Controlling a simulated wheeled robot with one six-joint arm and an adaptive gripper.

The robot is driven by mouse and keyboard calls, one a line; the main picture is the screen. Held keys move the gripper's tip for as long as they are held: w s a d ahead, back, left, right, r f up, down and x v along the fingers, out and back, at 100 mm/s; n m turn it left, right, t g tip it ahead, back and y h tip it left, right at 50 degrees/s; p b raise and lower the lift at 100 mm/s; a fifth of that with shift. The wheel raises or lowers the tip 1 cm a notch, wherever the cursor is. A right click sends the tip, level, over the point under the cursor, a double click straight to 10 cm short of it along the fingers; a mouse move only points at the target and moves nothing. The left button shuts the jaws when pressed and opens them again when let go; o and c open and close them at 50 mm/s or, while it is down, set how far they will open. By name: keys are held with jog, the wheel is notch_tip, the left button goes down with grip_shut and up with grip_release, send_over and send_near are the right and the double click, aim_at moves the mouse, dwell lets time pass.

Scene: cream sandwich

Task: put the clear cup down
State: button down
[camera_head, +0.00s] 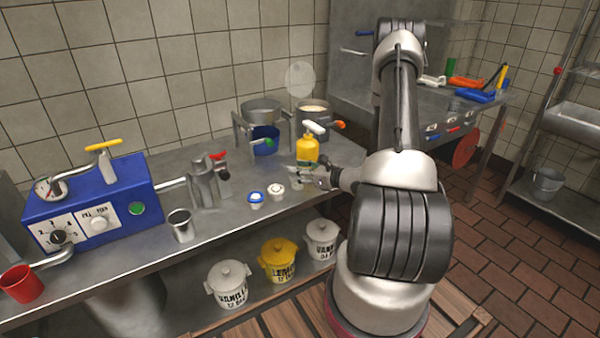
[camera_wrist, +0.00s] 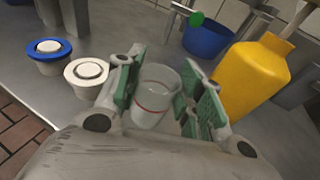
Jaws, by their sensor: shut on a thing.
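The clear cup (camera_wrist: 153,100) is see-through with a thin red line around it. It shows in the wrist view between the two green-padded fingers of my gripper (camera_wrist: 162,98), which is shut on it. In the head view my gripper (camera_head: 308,178) is over the right part of the steel counter (camera_head: 235,205), just in front of the yellow bottle (camera_head: 307,150). The cup is hard to make out there. I cannot tell whether its base touches the counter.
The yellow bottle stands close to the right finger in the wrist view. A white-rimmed cup (camera_wrist: 87,72) and a blue-rimmed cup (camera_wrist: 49,50) stand to the left. A blue pot (camera_wrist: 207,36) is behind. The counter's front edge is near. Bare counter lies around the steel cup (camera_head: 181,225).

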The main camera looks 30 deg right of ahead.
jog(key=shift+f, duration=0.15)
jog(key=c, duration=0.9)
grip_release()
